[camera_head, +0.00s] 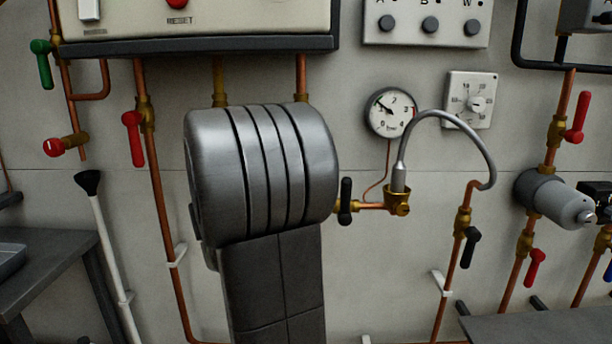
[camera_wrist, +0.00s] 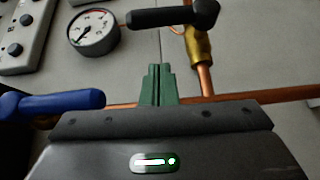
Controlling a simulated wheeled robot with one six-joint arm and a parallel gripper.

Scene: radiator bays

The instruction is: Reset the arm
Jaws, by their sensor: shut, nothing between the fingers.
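My gripper (camera_wrist: 158,84) shows in the wrist view with its green fingers together and nothing between them. In that view its tips stand in front of the grey wall, near a horizontal copper pipe (camera_wrist: 230,103). A black valve handle (camera_wrist: 165,17) is above the tips and a blue handle (camera_wrist: 60,101) is to their left. My grey arm fills the middle of the head view. The gripper itself cannot be made out there.
The head view shows a pressure gauge (camera_head: 390,112), a grey hose (camera_head: 455,118), a black-handled valve (camera_head: 345,200) and red valve handles (camera_head: 133,138) on copper pipes. A dark bench (camera_head: 50,262) stands at left, another surface (camera_head: 540,327) at lower right.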

